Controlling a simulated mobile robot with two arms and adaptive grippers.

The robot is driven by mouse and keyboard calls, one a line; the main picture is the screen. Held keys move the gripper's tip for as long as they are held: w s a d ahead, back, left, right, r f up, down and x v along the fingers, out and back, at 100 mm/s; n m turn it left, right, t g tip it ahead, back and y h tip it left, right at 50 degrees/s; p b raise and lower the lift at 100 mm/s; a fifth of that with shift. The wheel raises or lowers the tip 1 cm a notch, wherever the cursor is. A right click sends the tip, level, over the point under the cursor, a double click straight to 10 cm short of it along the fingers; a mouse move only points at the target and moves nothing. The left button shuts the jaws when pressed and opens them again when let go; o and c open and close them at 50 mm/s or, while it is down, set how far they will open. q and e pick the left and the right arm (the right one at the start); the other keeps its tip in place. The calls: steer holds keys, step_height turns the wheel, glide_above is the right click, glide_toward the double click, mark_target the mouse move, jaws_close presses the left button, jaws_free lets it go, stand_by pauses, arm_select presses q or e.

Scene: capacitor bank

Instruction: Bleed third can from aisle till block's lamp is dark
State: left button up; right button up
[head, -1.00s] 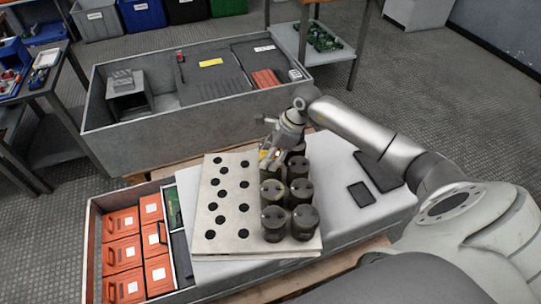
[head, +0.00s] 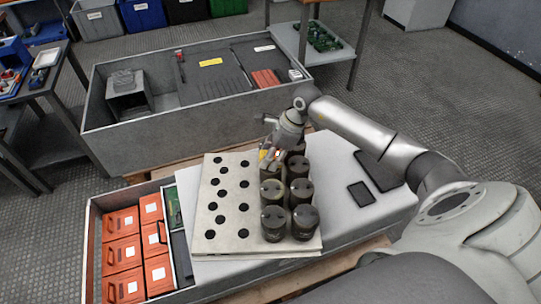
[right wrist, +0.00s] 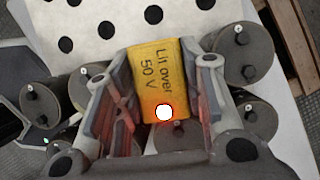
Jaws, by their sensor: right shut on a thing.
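My right gripper (head: 271,158) is shut on a yellow block (right wrist: 156,75) marked "Lit over 50 V". The block's lamp (right wrist: 164,112) glows white with a red rim, and red light falls on the fingers. The gripper is over the farther part of the left row. A can (right wrist: 172,138) shows partly below the block; whether the block touches its terminals is hidden. My left gripper is not in view.
Orange boxes (head: 122,255) fill a grey crate at the left. A larger grey bin (head: 200,122) stands behind the work surface.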

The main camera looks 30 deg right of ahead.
steer(key=o, duration=1.2)
